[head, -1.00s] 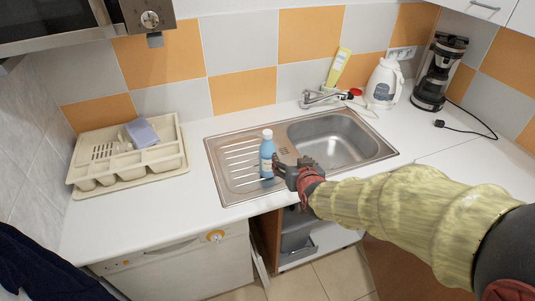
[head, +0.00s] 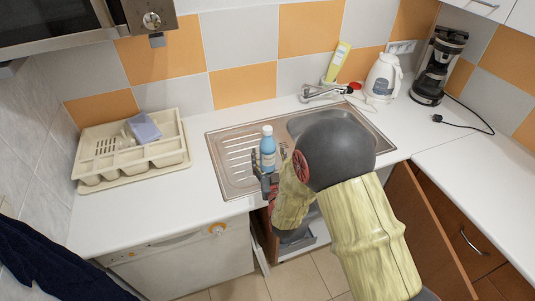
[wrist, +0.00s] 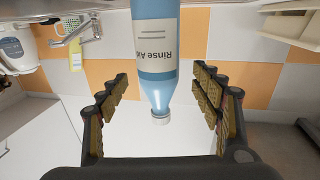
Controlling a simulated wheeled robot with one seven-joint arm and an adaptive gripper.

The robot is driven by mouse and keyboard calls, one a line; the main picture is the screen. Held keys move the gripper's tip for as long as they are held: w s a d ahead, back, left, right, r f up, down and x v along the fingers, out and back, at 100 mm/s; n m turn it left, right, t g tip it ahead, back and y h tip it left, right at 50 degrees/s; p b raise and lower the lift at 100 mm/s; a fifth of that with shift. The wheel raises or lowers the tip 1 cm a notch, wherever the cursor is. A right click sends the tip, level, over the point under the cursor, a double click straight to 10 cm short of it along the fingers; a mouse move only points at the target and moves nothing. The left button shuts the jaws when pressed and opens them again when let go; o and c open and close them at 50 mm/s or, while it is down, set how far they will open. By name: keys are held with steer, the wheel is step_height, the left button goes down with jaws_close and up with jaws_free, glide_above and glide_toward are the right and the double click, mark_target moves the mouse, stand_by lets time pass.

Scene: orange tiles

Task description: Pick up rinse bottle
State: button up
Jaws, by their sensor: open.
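The rinse bottle (head: 267,150) is light blue with a white cap. It stands upright on the ribbed drainboard (head: 235,160) of the steel sink. My gripper (head: 269,184) is low at the bottle's near side, and its fingers partly hide the bottle's lower part. In the wrist view the bottle (wrist: 155,50) appears upside down, with "Rinse Aid" on its label. It lies between the two spread fingers of my gripper (wrist: 160,76), with a visible gap on each side. The fingers are open and do not appear to touch it.
My arm covers part of the sink basin (head: 300,125). The faucet (head: 318,93), a yellow-green bottle (head: 338,62) and a white kettle (head: 383,78) stand behind it. A coffee maker (head: 438,65) is at right. A beige cutlery tray (head: 130,160) is at left, with clear counter between.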

mark_target(269, 155)
steer(key=w, duration=0.2)
steer(key=w+f, duration=0.1)
steer(key=w, duration=0.1)
steer(key=shift+w+a+b, duration=0.15)
steer(key=shift+a+b, duration=0.05)
steer(key=shift+b, duration=0.2)
steer(key=shift+w+r, duration=0.15)
steer(key=shift+w, duration=0.1)
steer(key=shift+c, duration=0.4)
steer(key=c, duration=1.5)
steer(key=shift+c, duration=0.6)
steer(key=shift+r, duration=0.1)
